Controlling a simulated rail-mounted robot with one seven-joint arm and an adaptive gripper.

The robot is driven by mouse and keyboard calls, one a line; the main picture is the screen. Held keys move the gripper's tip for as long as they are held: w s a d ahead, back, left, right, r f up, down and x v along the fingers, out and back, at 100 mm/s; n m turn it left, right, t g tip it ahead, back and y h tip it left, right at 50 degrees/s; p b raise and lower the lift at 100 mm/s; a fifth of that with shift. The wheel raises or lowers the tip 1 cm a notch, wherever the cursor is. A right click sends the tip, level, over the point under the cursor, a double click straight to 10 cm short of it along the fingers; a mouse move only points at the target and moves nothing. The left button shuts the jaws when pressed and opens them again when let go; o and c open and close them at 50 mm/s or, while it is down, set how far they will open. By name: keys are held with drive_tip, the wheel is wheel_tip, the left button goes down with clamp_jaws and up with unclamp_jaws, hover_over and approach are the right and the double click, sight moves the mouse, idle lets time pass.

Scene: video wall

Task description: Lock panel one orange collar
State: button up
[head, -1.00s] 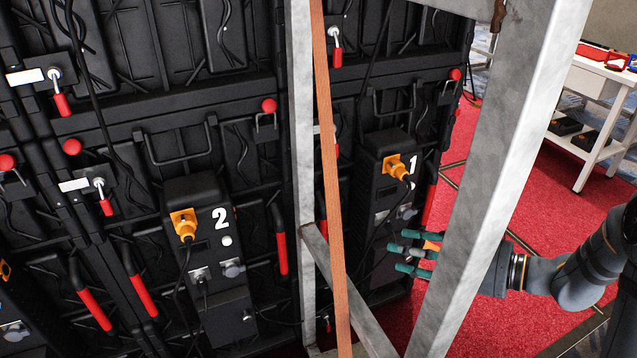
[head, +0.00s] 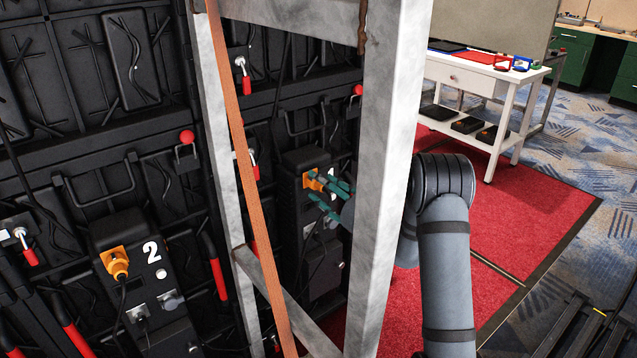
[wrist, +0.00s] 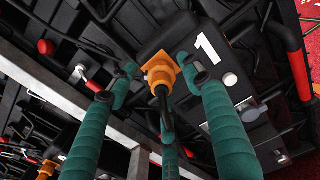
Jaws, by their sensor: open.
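The orange collar of panel one (wrist: 160,72) shows in the wrist view on the black box marked 1 (wrist: 180,35), with a black plug and cable coming out of it toward me. In the head view the orange collar (head: 312,181) is partly covered by my fingers. My gripper (wrist: 155,100) is open, its green fingers spread around the collar and plug. I cannot tell whether any finger touches the collar. In the head view my gripper (head: 330,195) is in front of the panel one box, seen between the frame posts.
A grey metal frame post (head: 385,180) stands between the head camera and my wrist. An orange strap (head: 250,190) crosses the frame. Panel two's box with its orange collar (head: 115,262) is at the left. A white table (head: 485,75) stands at the back right.

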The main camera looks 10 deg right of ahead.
drive_tip(key=shift+x, duration=0.8)
drive_tip(key=c, duration=0.3)
drive_tip(key=c, duration=0.8)
drive_tip(key=shift+r, duration=0.1)
